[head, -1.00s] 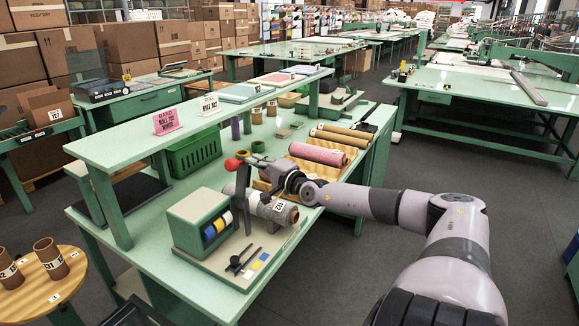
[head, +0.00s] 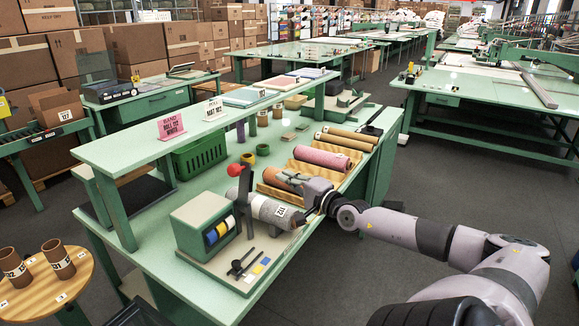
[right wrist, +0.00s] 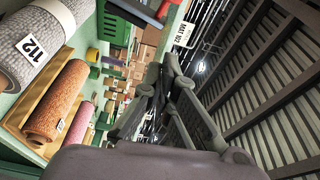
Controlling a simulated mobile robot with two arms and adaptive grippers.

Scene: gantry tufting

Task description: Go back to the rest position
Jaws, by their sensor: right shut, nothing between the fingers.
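My right gripper (head: 284,178) is over the green workbench (head: 150,255), in front of the wooden roll rack. It also shows in the right wrist view (right wrist: 168,65), with its fingers drawn together and nothing between them. My right arm reaches in from the lower right. A grey roll labelled 112 (head: 272,211) lies on the bench just below and left of the gripper; it also shows in the right wrist view (right wrist: 40,50). A brown roll lies close behind the fingers, partly hidden by them in the head view; the right wrist view shows it clearly (right wrist: 57,100). My left gripper is not in view.
A green tape dispenser (head: 200,225) with a red-knobbed dark post beside it stands left of the gripper. A raised shelf (head: 130,150) with sign cards runs along the bench's back. A round wooden table (head: 40,293) holds two brown tubes. The floor right of the bench is clear.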

